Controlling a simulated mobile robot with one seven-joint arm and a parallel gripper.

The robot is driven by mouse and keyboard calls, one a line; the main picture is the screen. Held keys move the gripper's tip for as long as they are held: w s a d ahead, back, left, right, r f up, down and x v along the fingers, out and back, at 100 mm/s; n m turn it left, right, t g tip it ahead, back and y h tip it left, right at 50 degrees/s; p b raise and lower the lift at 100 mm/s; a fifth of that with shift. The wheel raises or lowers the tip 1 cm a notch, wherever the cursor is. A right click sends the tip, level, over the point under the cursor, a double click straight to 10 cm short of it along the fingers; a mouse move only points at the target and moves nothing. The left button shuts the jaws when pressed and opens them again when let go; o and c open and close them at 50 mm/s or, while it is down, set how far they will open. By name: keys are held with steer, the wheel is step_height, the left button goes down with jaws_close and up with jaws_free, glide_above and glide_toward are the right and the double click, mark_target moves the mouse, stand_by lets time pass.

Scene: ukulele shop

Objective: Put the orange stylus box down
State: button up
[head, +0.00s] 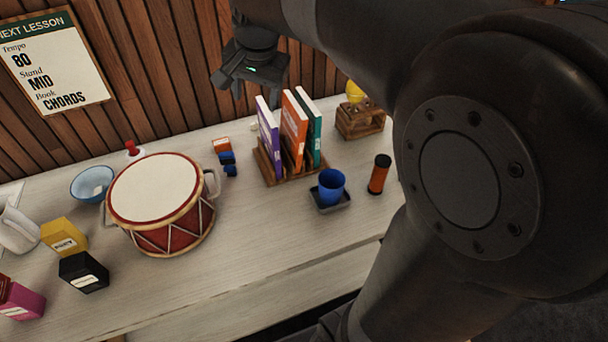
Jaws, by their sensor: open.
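The small orange stylus box (221,144), with a pale side, rests on the light wooden table (270,235) toward the back, between the drum and the book rack. My gripper (248,84) is open, high near the slatted wall, above and behind the box and apart from it. I see nothing between its fingers, though they are dark and partly hard to make out.
Two blue boxes (228,163) sit just in front of the orange box. Left is a red drum (170,220); right are a book rack (276,176), a blue cup (331,187) and an orange-black cylinder (379,175). The table's front middle is clear. My arm hides the right side.

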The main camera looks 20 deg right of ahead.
steer(key=s+d+f+n+t, duration=0.1)
steer(key=s+f+n, duration=0.1)
steer(key=s, duration=0.8)
steer(key=s+d+f+n+t, duration=0.1)
steer(key=s+n, duration=0.4)
steer(key=s, duration=0.5)
steer(key=shift+s+f+h, duration=0.15)
steer(key=shift+f+h, duration=0.15)
steer(key=shift+f, duration=0.35)
